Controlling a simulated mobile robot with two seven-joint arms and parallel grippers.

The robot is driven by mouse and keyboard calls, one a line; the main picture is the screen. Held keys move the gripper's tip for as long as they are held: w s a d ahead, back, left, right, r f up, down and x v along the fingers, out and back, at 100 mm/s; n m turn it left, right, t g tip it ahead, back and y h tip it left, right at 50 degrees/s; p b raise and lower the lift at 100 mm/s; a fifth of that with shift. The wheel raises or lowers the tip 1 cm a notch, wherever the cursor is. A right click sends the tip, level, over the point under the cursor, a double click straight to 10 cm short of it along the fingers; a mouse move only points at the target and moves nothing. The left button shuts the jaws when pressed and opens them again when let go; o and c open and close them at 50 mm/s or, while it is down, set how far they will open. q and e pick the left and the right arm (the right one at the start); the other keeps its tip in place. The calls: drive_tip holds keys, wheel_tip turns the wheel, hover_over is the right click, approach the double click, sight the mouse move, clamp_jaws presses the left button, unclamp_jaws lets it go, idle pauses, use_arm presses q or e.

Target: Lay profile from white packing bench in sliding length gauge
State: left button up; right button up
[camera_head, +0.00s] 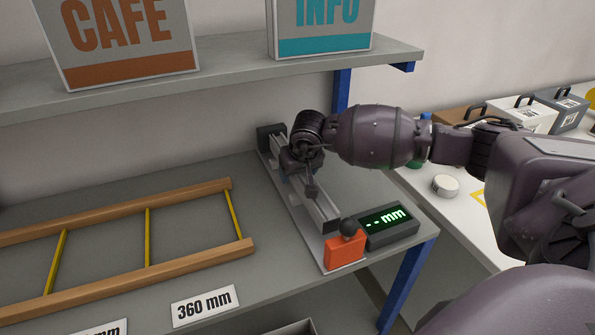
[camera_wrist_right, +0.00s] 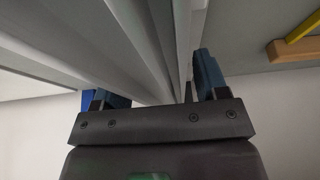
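The sliding length gauge (camera_head: 329,246) lies along the right end of the grey bench, with a dark end block at the back and an orange slider (camera_head: 344,251) with a black knob at the front. Its display (camera_head: 388,226) reads "-- mm". A long light grey profile (camera_head: 322,207) appears to lie along the gauge, partly hidden by my right gripper (camera_head: 309,183). In the right wrist view, the fingers of my right gripper (camera_wrist_right: 152,88) stand well apart, with long grey bars running between them. Contact with the profile is unclear. My left gripper is out of view.
A wooden rack (camera_head: 150,268) with yellow dividers lies left of the gauge, with a "360 mm" label (camera_head: 205,306) in front. A shelf (camera_head: 230,75) with signs overhangs the back. The white packing bench (camera_head: 465,225) stands right, holding a white round thing (camera_head: 445,185) and several boxes.

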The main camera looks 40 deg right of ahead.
drive_tip(key=shift+o, duration=0.2)
drive_tip(key=p+v, duration=0.1)
drive_tip(key=v, duration=0.8)
drive_tip(key=shift+r, duration=0.25)
drive_tip(key=shift+s+r, duration=0.35)
drive_tip(key=shift+r, duration=0.2)
